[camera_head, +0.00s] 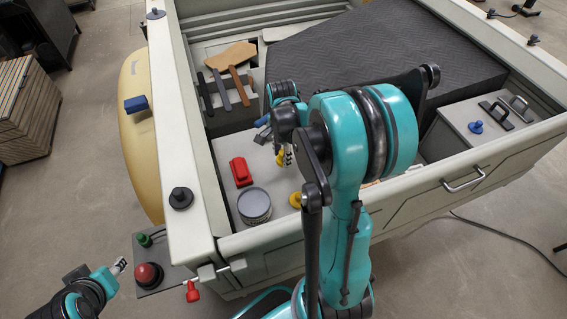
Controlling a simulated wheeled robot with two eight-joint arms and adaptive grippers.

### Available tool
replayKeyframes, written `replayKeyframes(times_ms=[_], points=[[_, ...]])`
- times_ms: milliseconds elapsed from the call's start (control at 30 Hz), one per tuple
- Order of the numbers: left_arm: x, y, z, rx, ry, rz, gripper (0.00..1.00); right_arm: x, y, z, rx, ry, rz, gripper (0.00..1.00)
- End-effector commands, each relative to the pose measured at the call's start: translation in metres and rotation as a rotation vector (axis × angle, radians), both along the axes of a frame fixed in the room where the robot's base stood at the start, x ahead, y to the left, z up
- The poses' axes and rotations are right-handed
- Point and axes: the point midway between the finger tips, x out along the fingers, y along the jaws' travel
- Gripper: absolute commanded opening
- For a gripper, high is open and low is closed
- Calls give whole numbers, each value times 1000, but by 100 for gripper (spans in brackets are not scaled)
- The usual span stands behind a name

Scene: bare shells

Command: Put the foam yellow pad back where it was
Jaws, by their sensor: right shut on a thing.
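My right gripper (286,157) hangs over the pale floor of the truck bed, below the turquoise arm. It is shut on a small yellow thing (280,158) that looks like the foam yellow pad; fingers and arm partly hide its shape. A round yellow piece with a knob (295,200) lies on the bed floor nearer me, beside the arm. My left gripper (120,265) is low at the left, outside the truck bed, near a control box; its finger gap is too small to make out.
A red block (241,171) and a grey tin (254,206) stand left of the arm. Scrapers (224,90) lie farther back. A dark padded block (390,50) fills the back. A blue knobbed piece (476,127) lies right.

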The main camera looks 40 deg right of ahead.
Motion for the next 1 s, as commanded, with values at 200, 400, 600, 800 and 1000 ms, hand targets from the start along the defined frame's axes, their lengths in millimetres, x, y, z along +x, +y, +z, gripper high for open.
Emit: replayKeyframes(times_ms=[200, 400, 600, 800, 1000], points=[[0, 0, -4, 0, 0, 0, 40, 2, -8, -12, 0, 0, 0, 0], [0, 0, -14, 0, 0, 0, 40, 2, -8, -42, 0, 0, 0, 0], [0, 0, -13, 0, 0, 0, 40, 2, -8, -45, 0, 0, 0, 0], [0, 0, -17, 0, 0, 0, 40, 2, -8, -49, 0, 0, 0, 0], [0, 0, -16, 0, 0, 0, 40, 2, -8, -48, 0, 0, 0, 61]])
